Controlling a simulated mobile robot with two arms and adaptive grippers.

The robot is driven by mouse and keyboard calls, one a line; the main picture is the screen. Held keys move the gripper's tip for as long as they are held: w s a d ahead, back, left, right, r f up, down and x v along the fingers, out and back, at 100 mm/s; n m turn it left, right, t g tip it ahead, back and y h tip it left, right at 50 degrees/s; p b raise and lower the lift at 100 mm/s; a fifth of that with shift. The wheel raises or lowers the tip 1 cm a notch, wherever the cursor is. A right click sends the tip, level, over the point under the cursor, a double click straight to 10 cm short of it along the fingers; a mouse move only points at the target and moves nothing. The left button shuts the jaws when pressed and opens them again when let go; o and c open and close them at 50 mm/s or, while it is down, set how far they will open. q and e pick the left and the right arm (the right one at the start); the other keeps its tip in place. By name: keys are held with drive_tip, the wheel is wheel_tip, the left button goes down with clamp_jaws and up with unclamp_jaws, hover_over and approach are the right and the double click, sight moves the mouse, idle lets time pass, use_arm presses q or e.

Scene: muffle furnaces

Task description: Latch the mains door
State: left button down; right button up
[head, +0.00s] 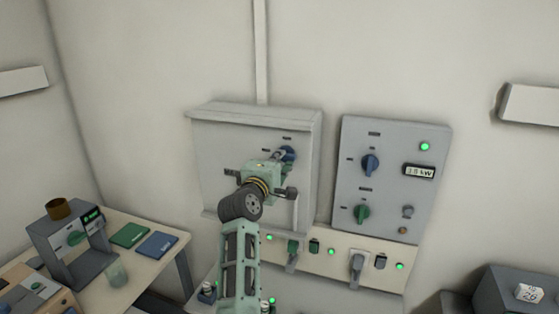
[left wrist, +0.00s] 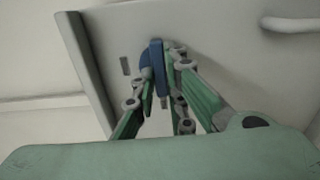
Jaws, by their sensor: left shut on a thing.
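The mains door (head: 222,152) is the grey front of a wall box and looks closed in the head view. Its grey surface also fills much of the left wrist view (left wrist: 225,50). A blue latch knob (head: 289,152) is on the door's right part. My left gripper (head: 281,156) is at the knob, partly hiding it. In the left wrist view the gripper's green fingers are shut on the blue knob (left wrist: 157,68), which stands upright between them. My right gripper is in neither view.
A grey panel (head: 387,210) with a blue knob (head: 370,164), a green knob (head: 362,213) and a display is right of the box. Plugs and green lights line a strip (head: 330,264) below. A table (head: 165,258) with a small furnace (head: 72,240) stands at left.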

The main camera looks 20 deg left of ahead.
use_arm(q)
drive_tip(key=c, duration=1.8)
unclamp_jaws()
